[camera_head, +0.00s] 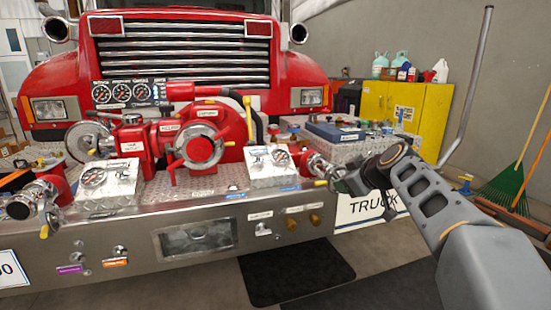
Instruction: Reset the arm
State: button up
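My gripper (350,182) is at the end of my arm, which reaches in from the lower right. It is small and dark in this view, close to the right-hand outlet fitting (322,168) of the red bumper pump (170,142). I cannot tell whether it touches the fitting, or whether its fingers are open or shut. The pump sits on the metal bumper deck (205,190) of a red fire truck (190,50).
A left outlet fitting (28,198) with a yellow lever sticks out at the left. A yellow cabinet (405,105) with bottles on top stands behind at the right. A green rake (508,182) leans at the right wall. A dark mat (295,275) lies on the floor before the bumper.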

jog(key=s+a+r+m+g+h+p, duration=0.1)
jog(key=s+r+m+g+p, duration=0.1)
jog(key=s+p, duration=0.6)
jog(key=s+a+r+m+g+h+p, duration=0.1)
jog(key=s+r+m+g+p, duration=0.1)
jog(key=s+p, duration=0.6)
jog(key=s+a+r+m+g+h+p, duration=0.1)
jog(key=s+r+m+g+p, duration=0.1)
jog(key=s+m+p, duration=0.3)
jog(key=shift+s+r+g+h+p, duration=0.35)
jog(key=shift+s+g+p, duration=0.35)
jog(key=shift+s+p, duration=1.3)
jog(key=shift+w, duration=0.2)
